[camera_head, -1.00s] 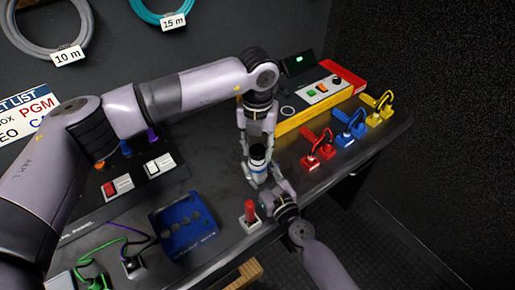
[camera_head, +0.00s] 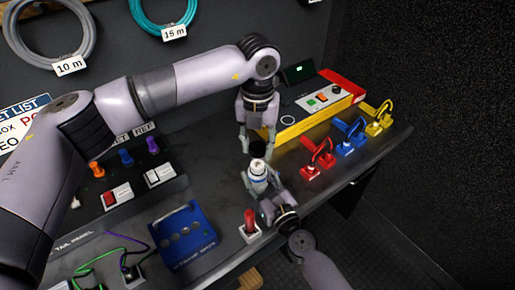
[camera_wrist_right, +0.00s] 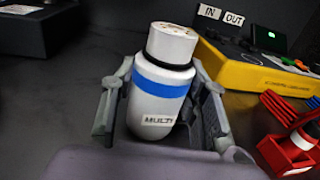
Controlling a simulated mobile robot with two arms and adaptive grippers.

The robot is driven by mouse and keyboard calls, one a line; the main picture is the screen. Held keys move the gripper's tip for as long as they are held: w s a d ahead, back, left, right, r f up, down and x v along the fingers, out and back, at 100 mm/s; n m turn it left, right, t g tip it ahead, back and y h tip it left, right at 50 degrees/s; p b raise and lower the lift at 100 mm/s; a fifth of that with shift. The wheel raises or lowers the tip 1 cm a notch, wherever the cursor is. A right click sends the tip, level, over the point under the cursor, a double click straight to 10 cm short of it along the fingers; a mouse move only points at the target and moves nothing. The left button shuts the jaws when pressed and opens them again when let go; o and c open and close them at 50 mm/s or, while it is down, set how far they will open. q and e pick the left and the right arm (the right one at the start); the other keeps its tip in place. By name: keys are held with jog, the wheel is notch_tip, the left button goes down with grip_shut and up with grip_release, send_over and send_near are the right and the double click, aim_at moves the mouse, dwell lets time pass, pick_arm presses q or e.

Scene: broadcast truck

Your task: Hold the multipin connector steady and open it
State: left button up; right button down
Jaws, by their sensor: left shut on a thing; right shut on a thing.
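The multipin connector (camera_head: 258,178) is a white cylinder with a blue band and a "MULTI" label. In the right wrist view the connector (camera_wrist_right: 158,95) stands nearly upright, slightly tilted, with a dark ring near its top and small gold spots on its white top face. My right gripper (camera_head: 262,188) is shut around the connector's body, with a finger on each side. My left gripper (camera_head: 257,150) is just above the connector, pointing down, shut on a small dark cap-like piece between its fingers. That piece is hard to make out. No left finger shows in the right wrist view.
A yellow-and-red box (camera_head: 318,112) with buttons stands behind. Red (camera_head: 318,158), blue (camera_head: 349,137) and yellow (camera_head: 378,118) connectors stand at right. A blue box (camera_head: 183,235) and a red-handled switch (camera_head: 250,225) are nearer the front edge.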

jog(key=c, duration=0.8)
grip_release()
jog(key=shift+c, duration=0.2)
